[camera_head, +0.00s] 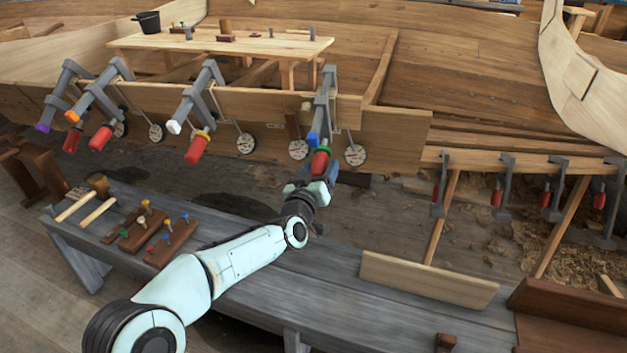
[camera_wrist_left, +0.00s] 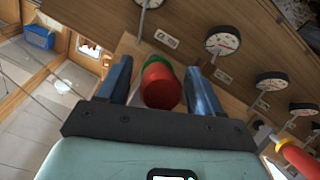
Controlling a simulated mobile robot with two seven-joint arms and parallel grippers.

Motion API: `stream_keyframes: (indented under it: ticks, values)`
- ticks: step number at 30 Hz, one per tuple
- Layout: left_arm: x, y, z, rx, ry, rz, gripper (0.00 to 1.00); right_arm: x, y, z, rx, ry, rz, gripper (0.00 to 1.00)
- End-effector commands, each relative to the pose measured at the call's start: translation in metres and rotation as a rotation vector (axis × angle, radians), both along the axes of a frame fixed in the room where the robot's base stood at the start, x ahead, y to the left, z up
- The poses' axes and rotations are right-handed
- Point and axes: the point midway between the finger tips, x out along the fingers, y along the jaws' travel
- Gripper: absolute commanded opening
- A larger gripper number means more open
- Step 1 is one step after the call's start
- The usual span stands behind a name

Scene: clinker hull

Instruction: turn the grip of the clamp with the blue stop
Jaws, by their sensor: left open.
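The clamp with the blue stop (camera_head: 313,138) hangs on the plank edge, right of the other upper clamps in the head view. Its red grip (camera_head: 320,161) with a green collar points down toward my left gripper (camera_head: 315,187). In the left wrist view the red grip (camera_wrist_left: 161,88) and green collar (camera_wrist_left: 157,61) show between the two fingers of my left gripper (camera_wrist_left: 158,67). The fingers are open, with a gap to the grip on each side. The blue stop is not visible in the wrist view. My right gripper is not in view.
Clamps with purple (camera_head: 41,127), orange (camera_head: 73,116) and white (camera_head: 174,126) stops hang to the left. Round dials (camera_head: 355,155) hang along the plank. A grey bench (camera_head: 330,285) with tools lies below my arm. More clamps (camera_head: 501,190) hang at the right.

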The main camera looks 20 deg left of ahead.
Motion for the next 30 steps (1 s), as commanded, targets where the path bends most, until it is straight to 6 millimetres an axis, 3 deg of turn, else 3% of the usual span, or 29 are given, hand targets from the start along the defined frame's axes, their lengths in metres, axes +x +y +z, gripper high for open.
stream_keyframes:
  ticks: [5, 21, 30]
  values:
    - [-0.019, 0.001, 0.001, 0.003, 0.001, 0.0, 0.65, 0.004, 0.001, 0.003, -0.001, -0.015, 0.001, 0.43]
    - [-0.116, 0.003, -0.001, 0.001, 0.001, 0.0, 0.65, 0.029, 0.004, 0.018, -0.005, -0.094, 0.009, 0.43]
    - [-0.132, 0.003, -0.002, -0.001, 0.0, 0.0, 0.65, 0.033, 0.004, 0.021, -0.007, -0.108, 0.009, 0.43]
